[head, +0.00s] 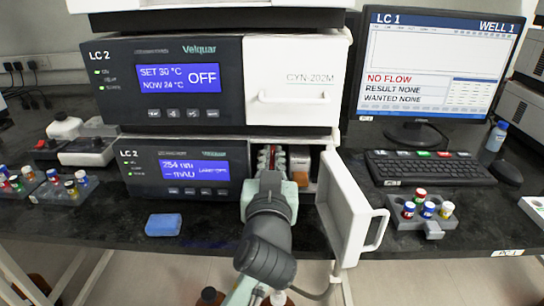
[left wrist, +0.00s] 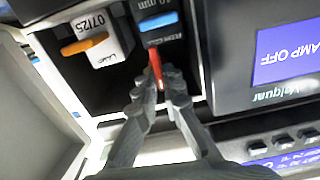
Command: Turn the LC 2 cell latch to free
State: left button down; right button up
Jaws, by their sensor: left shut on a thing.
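The lower LC 2 unit (head: 180,172) has its bay open, with its white door (head: 350,212) swung out to the right. My left gripper (head: 270,165) reaches into the bay. In the left wrist view its fingertips (left wrist: 158,82) are closed around a red lever (left wrist: 155,62), which looks like the cell latch. The lever stands along the fingers, just by a dark block with a blue tab (left wrist: 158,21) marked 10 mm. The lever's base and any latch marking are hard to make out. My right gripper is not in view.
Beside the cell, a white module with an orange lever (left wrist: 85,46) sits in the bay. The open door stands close to my left arm. A blue sponge (head: 163,224), a keyboard (head: 430,168) and racks of capped vials (head: 423,212) are on the dark bench.

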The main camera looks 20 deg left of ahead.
pick_arm(q)
jog(key=shift+d+m, duration=0.1)
jog(key=shift+m, duration=0.9)
jog(key=m, duration=1)
jog(key=d+f+m, duration=0.1)
jog(key=m, duration=0.4)
jog(key=shift+w, duration=0.2)
jog(key=shift+m, duration=0.3)
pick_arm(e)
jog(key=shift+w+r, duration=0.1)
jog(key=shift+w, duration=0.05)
pick_arm(q)
jog(key=c, duration=1.7)
grip_release()
jog(key=v, duration=1.2)
